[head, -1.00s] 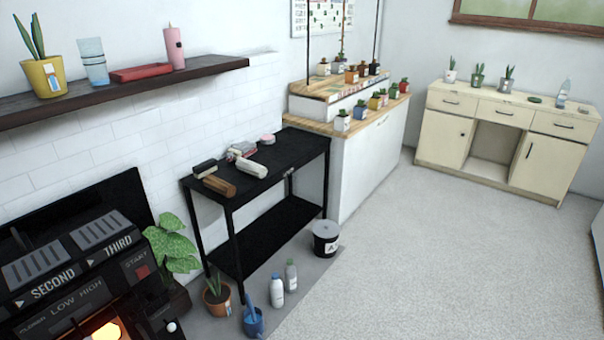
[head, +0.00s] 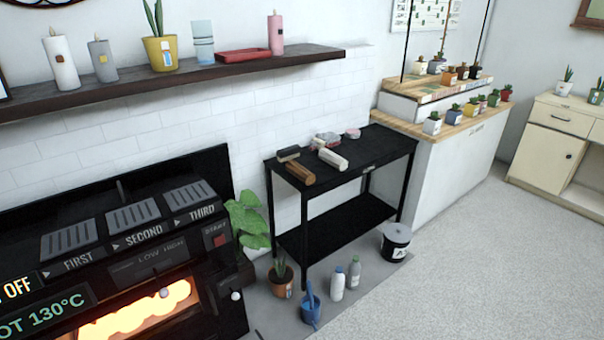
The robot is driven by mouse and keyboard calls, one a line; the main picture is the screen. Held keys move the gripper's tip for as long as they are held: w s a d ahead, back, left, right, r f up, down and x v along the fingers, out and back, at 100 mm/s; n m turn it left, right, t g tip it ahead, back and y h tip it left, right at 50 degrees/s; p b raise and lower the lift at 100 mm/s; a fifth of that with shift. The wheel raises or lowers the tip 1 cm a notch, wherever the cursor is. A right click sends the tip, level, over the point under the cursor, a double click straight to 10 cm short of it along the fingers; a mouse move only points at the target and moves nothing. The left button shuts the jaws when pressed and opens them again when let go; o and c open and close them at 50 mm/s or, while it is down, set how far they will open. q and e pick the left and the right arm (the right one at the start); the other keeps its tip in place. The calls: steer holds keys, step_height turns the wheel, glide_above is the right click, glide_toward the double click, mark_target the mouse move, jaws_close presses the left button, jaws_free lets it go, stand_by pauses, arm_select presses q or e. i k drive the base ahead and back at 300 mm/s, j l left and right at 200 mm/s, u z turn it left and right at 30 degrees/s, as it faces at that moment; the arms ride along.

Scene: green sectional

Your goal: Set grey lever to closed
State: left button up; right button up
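A black machine (head: 130,255) with a glowing orange window stands at the lower left of the head view. Its panel has grey vented plates labelled FIRST, SECOND and THIRD, a LOW HIGH label, and a lit 130°C display (head: 40,318). A thin grey upright piece (head: 121,190) rises behind the vented plates. A small pale knob (head: 236,295) is on the machine's right side, and another (head: 165,292) is in front of the window. I cannot tell which part, if any, is the grey lever. Neither gripper is in view.
A black two-tier table (head: 345,168) with small blocks stands right of the machine. Potted plants, bottles, a blue can (head: 310,305) and a black bucket (head: 396,241) are on the floor mat. A dark shelf (head: 230,70) hangs above. The carpet (head: 470,270) at right is open.

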mark_target(164, 293)
steer(key=u, duration=1.15)
